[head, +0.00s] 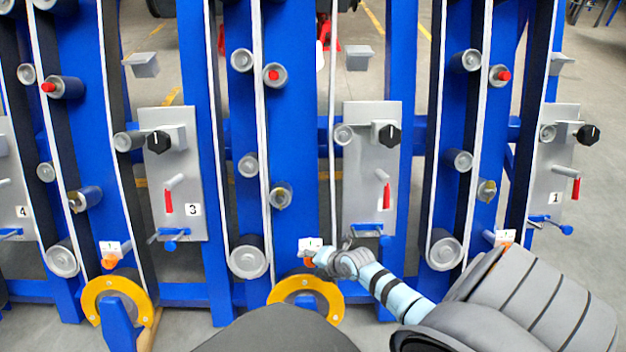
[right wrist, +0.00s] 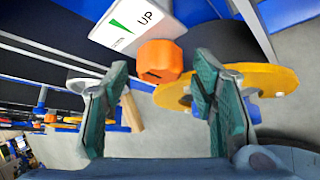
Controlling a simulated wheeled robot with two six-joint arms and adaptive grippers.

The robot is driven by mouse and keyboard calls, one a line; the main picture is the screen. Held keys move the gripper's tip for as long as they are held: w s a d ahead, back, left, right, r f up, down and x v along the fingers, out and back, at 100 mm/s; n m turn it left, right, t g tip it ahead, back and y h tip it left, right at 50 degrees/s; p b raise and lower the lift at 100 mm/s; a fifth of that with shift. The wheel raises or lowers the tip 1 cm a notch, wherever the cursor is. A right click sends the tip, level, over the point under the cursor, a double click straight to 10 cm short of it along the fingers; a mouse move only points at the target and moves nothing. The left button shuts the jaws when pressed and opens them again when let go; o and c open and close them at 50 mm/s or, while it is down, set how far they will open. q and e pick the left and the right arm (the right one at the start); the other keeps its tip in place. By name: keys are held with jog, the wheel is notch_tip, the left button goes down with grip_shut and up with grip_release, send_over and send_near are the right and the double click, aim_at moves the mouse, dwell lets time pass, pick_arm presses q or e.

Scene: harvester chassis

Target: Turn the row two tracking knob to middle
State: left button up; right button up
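An orange knob (right wrist: 160,61) shows in the right wrist view under a white card (right wrist: 134,22) with a green mark and the word UP. In the head view that card (head: 310,245) is low on the frame, left of the panel between those numbered 3 and 1; the knob is mostly hidden by my right gripper (head: 318,258). The right gripper's green-padded fingers (right wrist: 162,100) are spread, with the knob ahead between them and no contact visible. A black knob (head: 390,135) with a white pointer sits on that panel (head: 370,170). My left gripper is out of view.
A yellow ring guard (head: 305,290) curves just below the gripper and shows right of the knob in the wrist view. Blue uprights and white belts flank the panel. Similar orange knobs stand in the neighbouring rows, at left (head: 110,262) and right (head: 507,238).

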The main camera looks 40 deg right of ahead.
jog(key=v, duration=1.2)
